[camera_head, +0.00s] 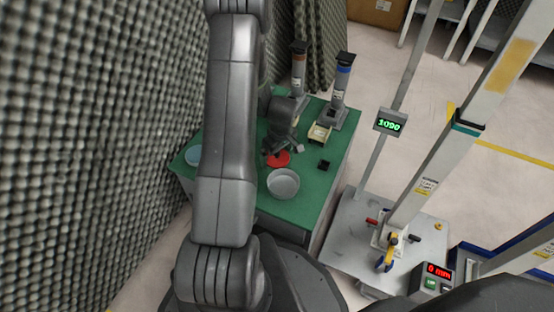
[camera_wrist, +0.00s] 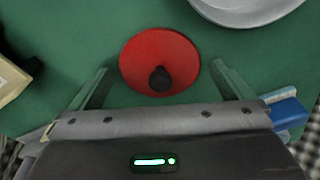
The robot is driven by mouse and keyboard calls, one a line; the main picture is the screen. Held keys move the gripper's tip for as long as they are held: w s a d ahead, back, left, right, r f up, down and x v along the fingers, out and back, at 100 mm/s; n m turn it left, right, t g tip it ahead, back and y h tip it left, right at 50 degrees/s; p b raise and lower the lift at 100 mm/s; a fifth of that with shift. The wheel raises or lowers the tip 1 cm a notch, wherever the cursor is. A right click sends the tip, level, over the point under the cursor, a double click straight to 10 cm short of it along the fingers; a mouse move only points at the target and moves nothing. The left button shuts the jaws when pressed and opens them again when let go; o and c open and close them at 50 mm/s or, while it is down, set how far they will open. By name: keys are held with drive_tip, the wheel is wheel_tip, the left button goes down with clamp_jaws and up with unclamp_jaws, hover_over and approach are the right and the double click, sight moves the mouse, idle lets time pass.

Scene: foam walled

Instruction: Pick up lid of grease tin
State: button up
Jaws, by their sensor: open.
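The lid is a red disc (camera_wrist: 140,55) with a black knob (camera_wrist: 160,80) at its middle. It lies on the green table top in the wrist view and also shows in the head view (camera_head: 279,160). My gripper (camera_wrist: 160,76) is open, its two fingers apart on the left and right of the lid, and nothing is held. In the head view my gripper (camera_head: 284,150) is over the lid and partly covers it. A round grey metal tin (camera_head: 283,184) stands beside the lid, and its edge shows at the top right of the wrist view (camera_wrist: 245,12).
The green table (camera_head: 318,190) also bears a pale blue disc (camera_head: 193,155), a small black block (camera_head: 323,164), a cream tray (camera_head: 319,133) and two upright dispensers, one with a blue band (camera_head: 343,75). A foam wall (camera_head: 110,130) runs close along the left. A metal stand is at right.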

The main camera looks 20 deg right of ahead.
drive_tip(key=shift+r, duration=0.1)
drive_tip(key=c, duration=1)
drive_tip(key=shift+o, duration=0.2)
